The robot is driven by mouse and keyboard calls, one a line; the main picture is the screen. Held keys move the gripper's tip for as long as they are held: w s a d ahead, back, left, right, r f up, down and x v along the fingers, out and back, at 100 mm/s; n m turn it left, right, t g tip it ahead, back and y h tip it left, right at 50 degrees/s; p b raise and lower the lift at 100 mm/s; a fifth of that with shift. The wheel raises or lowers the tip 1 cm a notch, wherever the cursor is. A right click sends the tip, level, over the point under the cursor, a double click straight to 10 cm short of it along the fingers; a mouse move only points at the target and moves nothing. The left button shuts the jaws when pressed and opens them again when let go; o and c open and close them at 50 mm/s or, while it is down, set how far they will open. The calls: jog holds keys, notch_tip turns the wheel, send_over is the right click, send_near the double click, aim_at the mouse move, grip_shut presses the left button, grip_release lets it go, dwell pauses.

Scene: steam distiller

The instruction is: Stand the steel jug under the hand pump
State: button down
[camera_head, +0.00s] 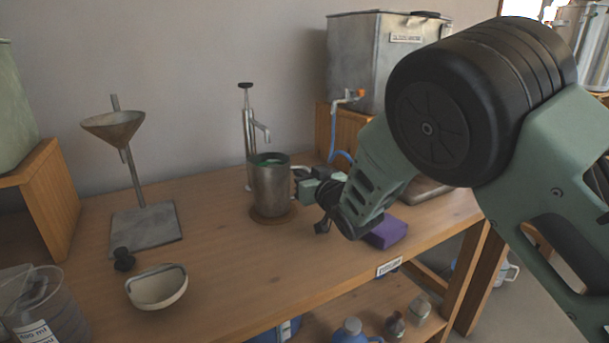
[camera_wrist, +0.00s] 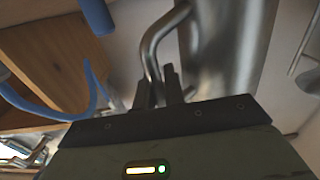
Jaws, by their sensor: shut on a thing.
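The steel jug (camera_head: 270,188) is upright on or just over a round brown mat (camera_head: 272,217); I cannot tell whether it touches. Something green shows inside its mouth. The hand pump (camera_head: 249,130) stands right behind the jug, and its spout (camera_head: 263,130) is above the jug's mouth. My gripper (camera_head: 299,179) is at the jug's right side, shut on its handle. In the wrist view the fingers (camera_wrist: 160,82) close on the bent handle (camera_wrist: 158,45), with the jug's wall (camera_wrist: 235,45) beside it. The pump's foot is partly hidden by the jug.
A funnel stand (camera_head: 146,222) is on the left, with a white scoop-like dish (camera_head: 157,288) in front. A metal tank (camera_head: 375,60) with a tap and blue hose stands behind right. A purple block (camera_head: 387,232) lies under my arm. The front middle of the bench is clear.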

jog(key=shift+f, duration=0.2)
dwell(0.3)
jog(key=c, duration=1.4)
grip_release()
